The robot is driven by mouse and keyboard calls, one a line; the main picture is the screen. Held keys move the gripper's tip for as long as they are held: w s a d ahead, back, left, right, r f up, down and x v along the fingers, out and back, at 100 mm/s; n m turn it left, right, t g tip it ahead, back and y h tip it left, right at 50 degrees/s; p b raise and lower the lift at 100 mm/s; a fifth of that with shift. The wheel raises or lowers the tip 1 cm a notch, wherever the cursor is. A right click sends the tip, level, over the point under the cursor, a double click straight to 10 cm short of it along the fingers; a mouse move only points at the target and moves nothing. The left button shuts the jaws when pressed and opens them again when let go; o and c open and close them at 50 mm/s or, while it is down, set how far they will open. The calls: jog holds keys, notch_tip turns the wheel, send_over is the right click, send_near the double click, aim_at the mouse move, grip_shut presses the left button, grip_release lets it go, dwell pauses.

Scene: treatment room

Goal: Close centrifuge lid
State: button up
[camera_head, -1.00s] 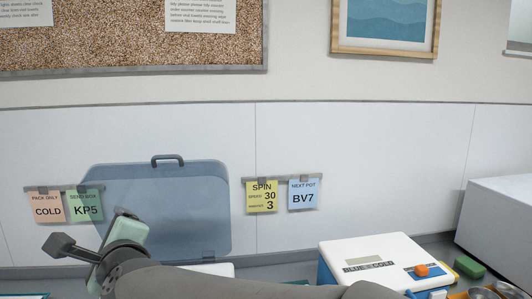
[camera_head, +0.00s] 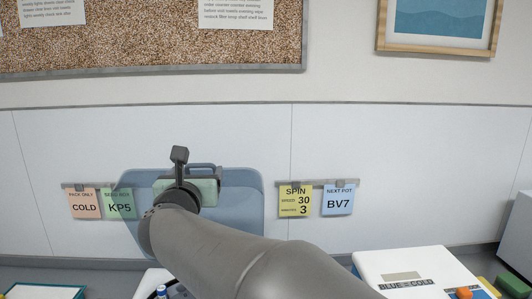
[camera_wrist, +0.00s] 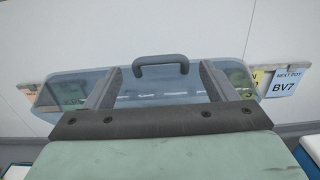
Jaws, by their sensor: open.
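The centrifuge lid (camera_head: 240,215) is a see-through blue panel standing raised against the white wall, with a grey handle (camera_head: 203,166) on its top edge. In the wrist view the lid (camera_wrist: 150,90) spans the picture, and its handle (camera_wrist: 161,62) shows between and beyond my two fingers. My gripper (camera_wrist: 160,78) is open and empty, facing the lid. In the head view my pale green wrist sits before the lid's upper part, just below the handle. My arm hides the lid's lower middle and most of the centrifuge body.
A white and blue box (camera_head: 415,265) labelled "BLUE = COLD" stands at right. Note cards hang on the wall on both sides of the lid, such as the yellow SPIN card (camera_head: 295,201) and orange COLD card (camera_head: 84,203). A teal-edged tray (camera_head: 45,292) lies at lower left.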

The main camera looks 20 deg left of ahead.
aim_at(200, 166)
jog(key=p+x, duration=0.2)
jog(key=x, duration=0.5)
jog(key=shift+w, duration=0.15)
